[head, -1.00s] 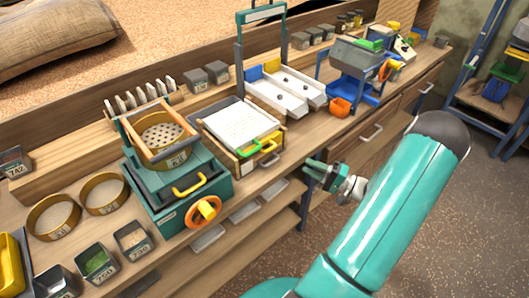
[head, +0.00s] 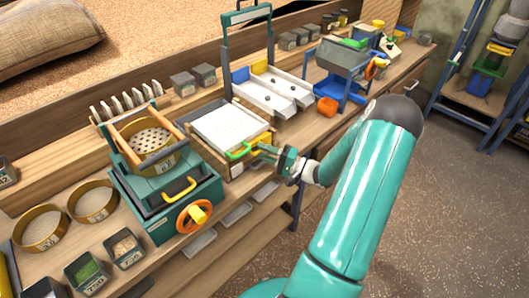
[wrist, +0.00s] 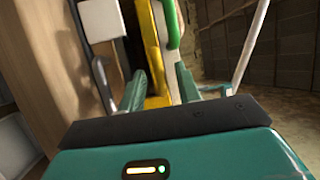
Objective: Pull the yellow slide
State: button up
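The yellow slide (head: 263,138) is at the front right of a box with a white perforated tray, beside a green handle (head: 238,152). My gripper (head: 263,150) is at the front of this box, with its fingertips close to the slide and the green handle. In the wrist view, the yellow slide (wrist: 157,85) runs between my two fingers, and the green handle (wrist: 172,25) is just beyond the right finger. My gripper (wrist: 160,85) is open. I cannot tell whether either finger touches the slide; the fingertips partly overlap it in the head view.
A teal sieve machine (head: 168,195) with an orange wheel stands left of the box. A metal double trough (head: 270,90) stands behind right. The floor on the right is clear.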

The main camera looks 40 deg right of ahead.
jog(key=shift+w, duration=0.1)
grip_shut()
jog(key=shift+s, duration=1)
grip_release()
jog(key=shift+s, duration=0.2)
jog(key=shift+w, duration=0.15)
jog(key=v, duration=1.3)
jog(key=shift+s+d, duration=0.2)
jog(key=shift+s, duration=0.15)
jog(key=shift+f, duration=0.1)
